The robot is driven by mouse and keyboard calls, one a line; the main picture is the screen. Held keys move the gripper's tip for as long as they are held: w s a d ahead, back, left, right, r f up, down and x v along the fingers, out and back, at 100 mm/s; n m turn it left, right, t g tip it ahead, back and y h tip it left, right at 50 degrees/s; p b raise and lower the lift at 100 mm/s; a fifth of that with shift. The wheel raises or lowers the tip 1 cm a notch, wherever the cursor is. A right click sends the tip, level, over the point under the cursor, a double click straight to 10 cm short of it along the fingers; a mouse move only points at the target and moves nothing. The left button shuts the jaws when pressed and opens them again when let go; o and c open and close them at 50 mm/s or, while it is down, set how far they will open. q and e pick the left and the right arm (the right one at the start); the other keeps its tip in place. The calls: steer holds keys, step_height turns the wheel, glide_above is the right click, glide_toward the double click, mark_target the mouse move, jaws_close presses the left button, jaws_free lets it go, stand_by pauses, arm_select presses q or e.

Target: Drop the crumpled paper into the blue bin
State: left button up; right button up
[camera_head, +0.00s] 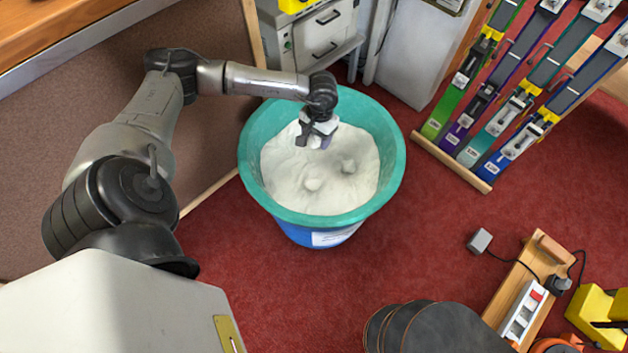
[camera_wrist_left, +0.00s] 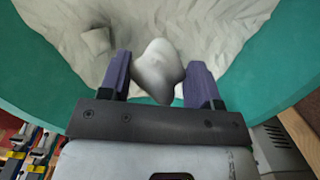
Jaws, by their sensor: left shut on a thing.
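The blue bin (camera_head: 310,236) stands on the red floor, with a wide teal rim (camera_head: 392,185) and a white label. Its inside is filled with a pale, wrinkled white lining or content (camera_head: 330,190) with a few small lumps. My left gripper (camera_head: 317,140) is over the far part of the bin's opening, within the rim. In the left wrist view its two purple-grey fingers (camera_wrist_left: 160,82) are shut on the crumpled paper (camera_wrist_left: 158,66), a whitish lump. The teal rim (camera_wrist_left: 40,85) surrounds it there. My right gripper is not in view.
A rack of coloured straps or skis (camera_head: 505,100) leans at the upper right. A grey drawer cabinet (camera_head: 322,40) stands behind the bin. A power strip (camera_head: 522,310) and dark rounded boards (camera_head: 440,328) lie at the lower right.

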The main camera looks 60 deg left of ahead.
arm_select(q)
steer(key=shift+f, duration=0.15)
steer(key=o, duration=1)
steer(key=shift+c, duration=0.2)
step_height(320, 180, up, 14)
steer(key=w+p, duration=0.1)
steer(key=p, duration=0.4)
steer(key=shift+w+a+f, duration=0.15)
steer(key=shift+w+a, duration=0.05)
steer(key=shift+a, duration=0.15)
